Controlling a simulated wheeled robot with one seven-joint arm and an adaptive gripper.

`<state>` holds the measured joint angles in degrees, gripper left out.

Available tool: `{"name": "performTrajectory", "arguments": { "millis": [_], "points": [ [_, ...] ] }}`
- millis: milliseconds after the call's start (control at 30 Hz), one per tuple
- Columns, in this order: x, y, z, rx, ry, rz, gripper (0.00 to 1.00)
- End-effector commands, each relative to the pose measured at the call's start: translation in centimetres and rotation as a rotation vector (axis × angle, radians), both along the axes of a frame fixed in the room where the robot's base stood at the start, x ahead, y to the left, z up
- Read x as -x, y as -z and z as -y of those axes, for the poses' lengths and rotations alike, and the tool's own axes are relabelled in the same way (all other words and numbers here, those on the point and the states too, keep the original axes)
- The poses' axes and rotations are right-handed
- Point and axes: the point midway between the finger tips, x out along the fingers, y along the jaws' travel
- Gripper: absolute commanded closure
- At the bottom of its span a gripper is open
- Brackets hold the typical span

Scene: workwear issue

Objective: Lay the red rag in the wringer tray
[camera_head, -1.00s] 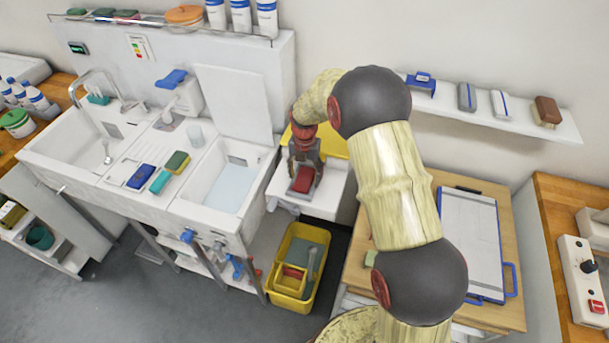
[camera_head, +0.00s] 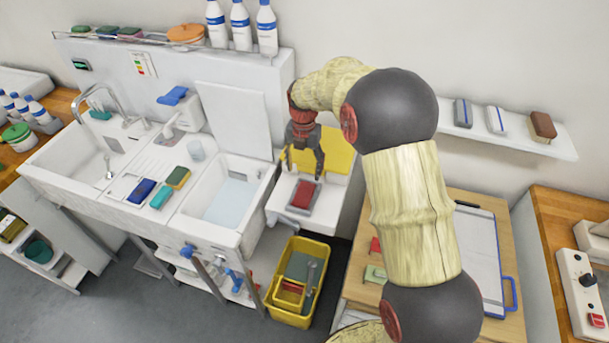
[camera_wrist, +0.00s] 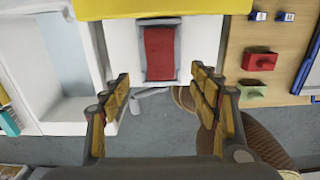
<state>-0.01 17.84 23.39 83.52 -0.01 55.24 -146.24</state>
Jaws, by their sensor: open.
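The red rag (camera_head: 303,195) lies flat in the grey wringer tray (camera_head: 289,209) on a white ledge right of the sinks. In the wrist view, the rag (camera_wrist: 159,53) lies lengthwise inside the tray's grey rim (camera_wrist: 177,55), with a thin rim showing on both sides. My gripper (camera_head: 303,171) is open and empty above the tray, apart from the rag. In the wrist view its spread fingers (camera_wrist: 162,92) stand on either side, below the tray in the picture.
A yellow panel (camera_head: 334,153) stands behind the tray. The sink basin with water (camera_head: 232,203) is at left. A yellow bucket (camera_head: 280,308) stands on the floor below. A wooden bench (camera_head: 352,262) with red and green blocks is at right.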

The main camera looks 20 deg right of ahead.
Motion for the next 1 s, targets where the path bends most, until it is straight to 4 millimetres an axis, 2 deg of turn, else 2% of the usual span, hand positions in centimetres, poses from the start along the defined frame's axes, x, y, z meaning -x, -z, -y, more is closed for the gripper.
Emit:
{"name": "performTrajectory", "arguments": {
  "millis": [167,267,367,500,700,833,1000],
  "points": [
    [0.8,-2.6,0.0,-0.001,0.089,0.022,0.39],
    [2.5,-5.7,0.0,-0.007,0.251,0.056,0.39],
    [5.2,-9.4,0.0,-0.024,0.474,0.099,0.39],
    [9.5,-13.9,0.0,-0.066,0.804,0.155,0.39],
    [16.4,-18.5,0.0,-0.163,1.269,0.22,0.39],
    [21.0,-20.3,0.0,-0.248,1.567,0.246,0.39],
    [27.0,-21.3,0.0,-0.385,1.95,0.253,0.39]
  ]
}}
